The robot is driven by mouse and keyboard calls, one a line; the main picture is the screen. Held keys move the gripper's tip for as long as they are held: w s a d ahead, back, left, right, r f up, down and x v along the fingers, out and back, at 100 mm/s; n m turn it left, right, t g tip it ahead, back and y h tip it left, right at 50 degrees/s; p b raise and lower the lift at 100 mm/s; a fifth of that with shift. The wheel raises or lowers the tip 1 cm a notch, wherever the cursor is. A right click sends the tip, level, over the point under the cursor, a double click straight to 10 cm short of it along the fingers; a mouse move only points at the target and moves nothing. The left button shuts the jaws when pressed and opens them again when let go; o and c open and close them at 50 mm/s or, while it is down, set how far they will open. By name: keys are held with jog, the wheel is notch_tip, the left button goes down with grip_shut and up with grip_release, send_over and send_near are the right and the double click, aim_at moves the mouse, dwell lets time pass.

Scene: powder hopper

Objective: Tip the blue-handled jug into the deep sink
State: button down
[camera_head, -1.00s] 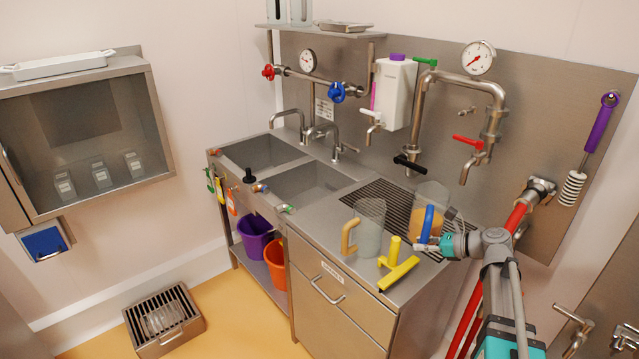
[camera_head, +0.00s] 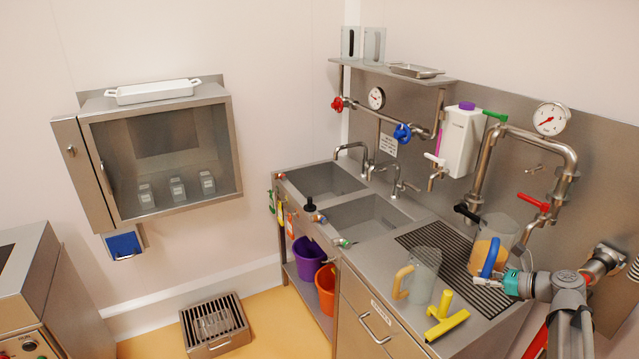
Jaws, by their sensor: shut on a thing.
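The clear jug (camera_head: 505,226) with a blue handle (camera_head: 490,257) holds something orange-amber. It looks upright over the slotted drain grid; I cannot tell if it touches the grid. My gripper (camera_head: 510,281) is shut on the blue handle, at the jug's near side. Two sink basins lie to the left: a nearer basin (camera_head: 366,222) and a farther basin (camera_head: 322,181). Both look empty, and I cannot tell which is deeper. The jug is to the right of both, across the drain grid.
A red-levered tap (camera_head: 534,203) hangs close beside the held jug. Taps (camera_head: 396,176) rise behind the basins. A shelf (camera_head: 390,72) is above.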

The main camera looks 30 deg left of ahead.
aim_at(495, 260)
jog(key=shift+r+p, duration=2.9)
jog(key=shift+r, duration=0.4)
jog(key=shift+s, duration=0.25)
